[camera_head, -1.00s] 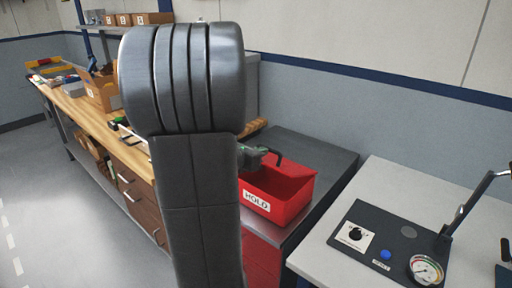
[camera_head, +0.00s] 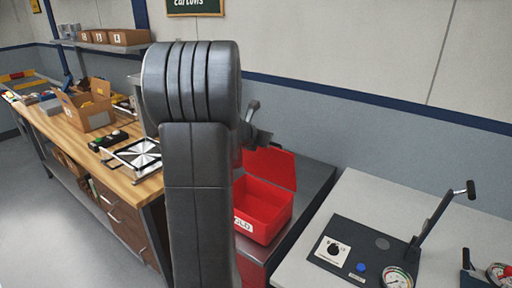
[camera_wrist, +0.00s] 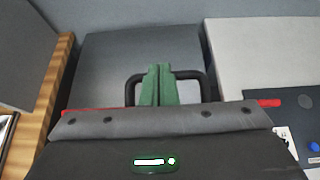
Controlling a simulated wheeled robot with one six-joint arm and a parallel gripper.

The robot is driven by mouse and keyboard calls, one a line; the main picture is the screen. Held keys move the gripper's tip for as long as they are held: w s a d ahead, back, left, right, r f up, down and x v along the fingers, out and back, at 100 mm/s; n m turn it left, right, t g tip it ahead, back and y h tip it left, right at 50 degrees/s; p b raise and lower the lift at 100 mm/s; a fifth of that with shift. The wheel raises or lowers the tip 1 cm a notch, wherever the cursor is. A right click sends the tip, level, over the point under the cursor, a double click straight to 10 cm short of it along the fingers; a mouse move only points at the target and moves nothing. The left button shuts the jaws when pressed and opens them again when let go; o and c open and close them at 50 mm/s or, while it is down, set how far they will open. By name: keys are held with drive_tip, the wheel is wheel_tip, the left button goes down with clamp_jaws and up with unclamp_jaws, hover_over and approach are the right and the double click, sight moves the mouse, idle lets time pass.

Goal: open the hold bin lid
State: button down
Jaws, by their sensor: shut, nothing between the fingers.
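The red hold bin (camera_head: 262,222) stands right of my arm in the head view, its front label partly hidden by my arm. Its red lid (camera_head: 270,168) stands steeply raised at the back, and the inside of the bin shows open. My gripper (camera_wrist: 160,70) shows in the wrist view with its green fingers shut together and nothing between them. A black lid handle (camera_wrist: 207,84) shows on both sides of the fingers; whether they touch it I cannot tell. Strips of red (camera_wrist: 268,102) show beyond my wrist. In the head view my arm hides most of the gripper.
A wooden bench (camera_head: 75,128) with a cardboard box (camera_head: 88,108) and a tray (camera_head: 135,155) lies to the left. A pale table (camera_head: 395,205) with a gauge panel (camera_head: 350,250) and lever (camera_head: 440,215) stands to the right. The wall is close behind the bin.

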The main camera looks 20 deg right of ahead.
drive_tip(key=w+d, duration=0.2)
drive_tip(key=d, duration=0.1)
drive_tip(key=shift+w+r, duration=0.1)
drive_tip(key=shift+w, duration=0.1)
idle(1.2)
